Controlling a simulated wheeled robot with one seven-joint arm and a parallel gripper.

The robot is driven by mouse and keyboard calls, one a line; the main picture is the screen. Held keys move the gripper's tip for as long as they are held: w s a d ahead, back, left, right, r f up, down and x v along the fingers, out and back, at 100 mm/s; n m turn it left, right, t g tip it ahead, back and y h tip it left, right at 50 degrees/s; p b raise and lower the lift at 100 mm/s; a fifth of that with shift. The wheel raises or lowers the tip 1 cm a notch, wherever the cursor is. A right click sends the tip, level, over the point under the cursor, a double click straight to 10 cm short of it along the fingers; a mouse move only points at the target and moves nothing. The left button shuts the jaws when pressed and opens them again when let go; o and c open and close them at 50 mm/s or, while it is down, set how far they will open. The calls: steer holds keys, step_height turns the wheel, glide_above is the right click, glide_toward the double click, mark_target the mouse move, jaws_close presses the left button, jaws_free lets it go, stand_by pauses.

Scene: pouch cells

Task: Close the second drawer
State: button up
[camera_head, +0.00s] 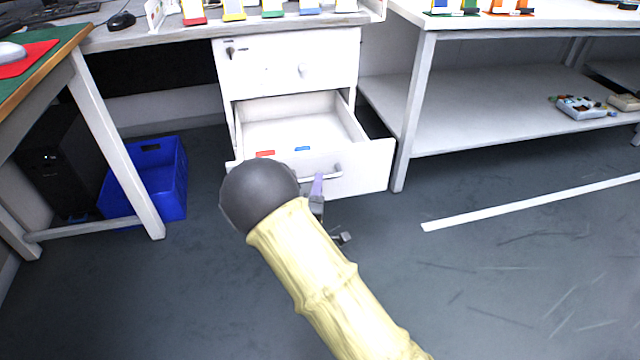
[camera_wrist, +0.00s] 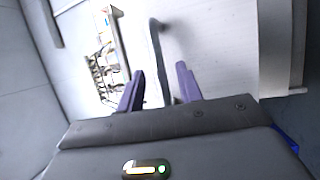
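The white second drawer (camera_head: 368,165) is pulled out of the white cabinet, below the shut top drawer (camera_head: 285,62). Its inside looks mostly empty. Its grey bar handle (camera_head: 338,170) is on the front. My gripper (camera_head: 317,186) is at the drawer front, by the handle, partly hidden by my arm. In the wrist view, the two purple fingers of my gripper (camera_wrist: 160,80) are apart, and the handle (camera_wrist: 156,55) runs between them. I cannot tell whether a finger touches it.
A blue bin (camera_head: 165,180) stands on the floor at left beside a table leg (camera_head: 115,150). A white shelf table (camera_head: 470,110) stands close to the drawer's right side. The grey floor in front of the drawer is mostly clear.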

steer(key=shift+b+x, duration=0.5)
steer(key=shift+x, duration=1.3)
steer(key=shift+c, duration=0.5)
jaws_close()
steer(key=shift+w, duration=0.1)
